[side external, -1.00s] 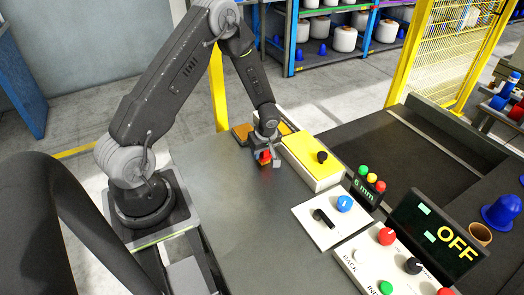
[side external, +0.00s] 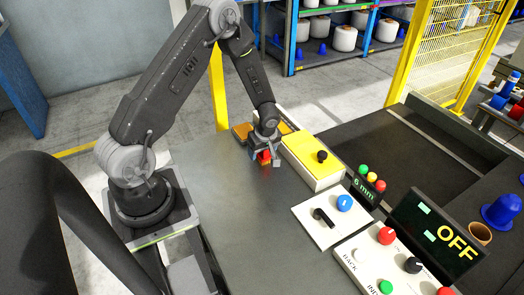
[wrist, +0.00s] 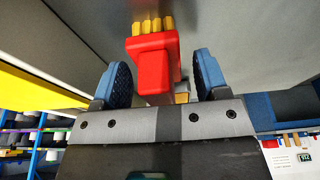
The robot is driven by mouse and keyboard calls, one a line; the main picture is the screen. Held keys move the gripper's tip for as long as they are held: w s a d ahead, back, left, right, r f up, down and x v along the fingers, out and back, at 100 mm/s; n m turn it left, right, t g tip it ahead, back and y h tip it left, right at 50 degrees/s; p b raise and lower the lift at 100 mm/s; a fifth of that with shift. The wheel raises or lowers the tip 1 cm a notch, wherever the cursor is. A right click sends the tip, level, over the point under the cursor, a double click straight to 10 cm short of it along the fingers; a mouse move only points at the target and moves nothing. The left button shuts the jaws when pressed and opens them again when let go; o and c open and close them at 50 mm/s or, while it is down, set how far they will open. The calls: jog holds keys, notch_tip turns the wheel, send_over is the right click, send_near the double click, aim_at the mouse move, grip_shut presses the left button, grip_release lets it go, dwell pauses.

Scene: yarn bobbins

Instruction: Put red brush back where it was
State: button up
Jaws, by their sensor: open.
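The red brush (wrist: 152,66) with yellow bristles (wrist: 152,25) is between the two blue finger pads in the wrist view. Gaps show on both sides of it, wider on the right. My gripper (wrist: 165,80) is open around the brush. In the side view my gripper (side external: 264,155) is low over the grey table, and the red brush (side external: 264,157) shows only in part between its fingers. Whether the brush touches the table is hard to tell.
A white panel with a blue knob (side external: 336,220) is nearer the camera. The grey table (side external: 225,200) is clear at the front left.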

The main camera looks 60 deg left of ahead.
jog(key=v, duration=1.2)
notch_tip(320, 180, up, 7)
jog(key=m+t, duration=0.1)
jog(key=m, duration=0.2)
send_over(267, 158)
jog(key=s+d, duration=0.1)
jog(key=d, duration=0.3)
jog(key=s+d+r+m+t+h, duration=0.3)
jog(key=s+d+r+m+t, duration=0.1)
jog(key=s+d+r+m, duration=0.8)
jog(key=s+r+m, duration=0.3)
jog(key=s, duration=0.1)
jog(key=shift+s+d+r, duration=0.15)
jog(key=shift+d+r, duration=0.05)
jog(key=shift+d, duration=0.15)
